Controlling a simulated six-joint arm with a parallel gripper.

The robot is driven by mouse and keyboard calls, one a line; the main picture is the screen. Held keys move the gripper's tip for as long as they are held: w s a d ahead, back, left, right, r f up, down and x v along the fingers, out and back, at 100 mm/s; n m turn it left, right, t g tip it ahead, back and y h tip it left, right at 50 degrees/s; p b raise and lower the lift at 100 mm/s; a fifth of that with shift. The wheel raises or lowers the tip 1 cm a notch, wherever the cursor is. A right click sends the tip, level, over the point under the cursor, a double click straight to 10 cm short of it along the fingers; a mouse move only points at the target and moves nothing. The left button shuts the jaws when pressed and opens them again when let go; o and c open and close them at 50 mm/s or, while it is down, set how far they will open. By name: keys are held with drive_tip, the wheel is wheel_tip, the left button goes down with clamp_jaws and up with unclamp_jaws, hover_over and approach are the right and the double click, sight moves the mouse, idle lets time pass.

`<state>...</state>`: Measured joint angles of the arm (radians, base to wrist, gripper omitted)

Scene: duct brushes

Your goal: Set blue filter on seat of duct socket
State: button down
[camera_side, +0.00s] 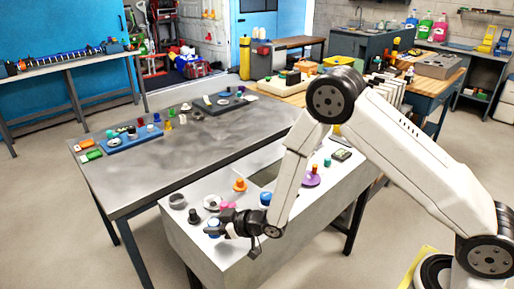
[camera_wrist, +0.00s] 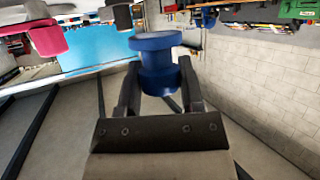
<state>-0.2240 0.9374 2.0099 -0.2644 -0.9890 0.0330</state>
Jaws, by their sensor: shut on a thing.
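My gripper (camera_side: 226,227) is low over the front of the pale grey bench, with its fingers toward the left in the side view. It is shut on the blue filter (camera_side: 213,229), which is small and partly hidden there. In the wrist view the blue filter (camera_wrist: 157,50) has a wide round flange and a narrower body, held between the two dark fingers of my gripper (camera_wrist: 158,83). I cannot tell from the side view whether the filter touches anything below it. I cannot pick out the duct socket or its seat for sure among the small parts.
Around my gripper stand a pink part (camera_side: 228,206), a black part (camera_side: 195,216), a white ring (camera_side: 211,202), a grey cup (camera_side: 177,201) and another blue part (camera_side: 265,198). An orange part (camera_side: 240,185) stands farther back.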

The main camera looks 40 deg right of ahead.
drive_tip(key=shift+f, duration=1.7)
drive_tip(key=shift+f, duration=0.15)
drive_tip(key=shift+c, duration=1.2)
unclamp_jaws()
drive_tip(key=shift+s, duration=0.1)
drive_tip(key=shift+v, duration=3.8)
drive_tip(key=shift+d+f, duration=0.1)
